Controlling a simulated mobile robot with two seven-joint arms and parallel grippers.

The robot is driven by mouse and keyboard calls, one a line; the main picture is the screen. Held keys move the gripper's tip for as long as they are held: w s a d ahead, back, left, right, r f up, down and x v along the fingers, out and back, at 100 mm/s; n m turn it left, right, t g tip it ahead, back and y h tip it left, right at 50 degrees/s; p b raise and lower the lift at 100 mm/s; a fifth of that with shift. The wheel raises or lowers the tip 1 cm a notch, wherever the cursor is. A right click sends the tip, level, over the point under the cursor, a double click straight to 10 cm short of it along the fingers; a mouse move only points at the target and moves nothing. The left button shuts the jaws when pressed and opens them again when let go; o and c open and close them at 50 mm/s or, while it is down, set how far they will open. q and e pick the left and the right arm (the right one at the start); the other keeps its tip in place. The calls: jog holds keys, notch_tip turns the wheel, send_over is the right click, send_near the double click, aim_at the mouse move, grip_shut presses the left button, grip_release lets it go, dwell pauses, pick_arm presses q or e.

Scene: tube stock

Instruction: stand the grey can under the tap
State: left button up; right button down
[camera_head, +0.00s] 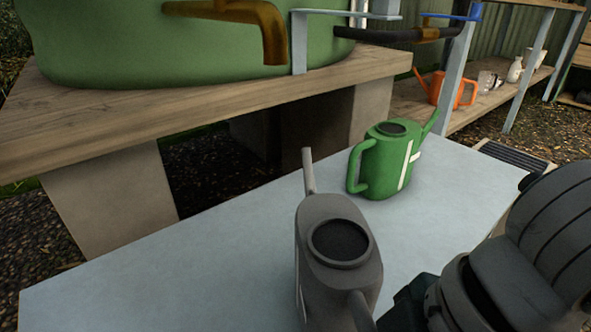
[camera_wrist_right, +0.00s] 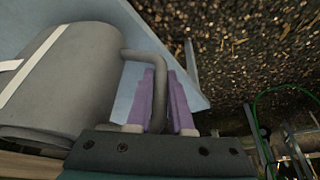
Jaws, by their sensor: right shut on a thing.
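The grey watering can (camera_head: 335,270) is upright at the front of the pale table (camera_head: 240,250) in the head view, its spout pointing to the back. My right gripper is shut on the can's handle; in the right wrist view its purple fingers (camera_wrist_right: 163,100) lie either side of the grey handle, with the grey can (camera_wrist_right: 65,85) at the left. In the head view the fingers are hidden at the lower edge. Whether the can touches the table I cannot tell. The brown tap (camera_head: 270,35) juts from the green tank (camera_head: 190,50) at the back left. My left gripper is not in view.
A green watering can (camera_head: 385,160) stands on the table behind the grey one. The tank sits on a wooden platform (camera_head: 220,110). A black hose (camera_head: 390,36) and metal bracket are right of the tap. An orange can (camera_head: 437,88) stands on a shelf. The table's left part is clear.

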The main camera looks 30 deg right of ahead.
jog(key=w+b, duration=0.2)
jog(key=w, duration=0.1)
jog(key=w+f+b, duration=0.1)
jog(key=w+b, duration=0.1)
jog(key=w, duration=0.2)
jog(key=w+a+b, duration=0.1)
jog(key=w+b, duration=0.1)
jog(key=w, duration=0.1)
jog(key=shift+w+f+b, duration=0.25)
jog(key=shift+b, duration=0.05)
jog(key=shift+f, duration=0.35)
jog(key=shift+f+p, duration=0.15)
jog(key=shift+p, duration=0.25)
jog(key=shift+s+d+f, duration=0.1)
jog(key=shift+f, duration=0.05)
jog(key=c, duration=0.7)
grip_release()
jog(key=shift+c, duration=0.2)
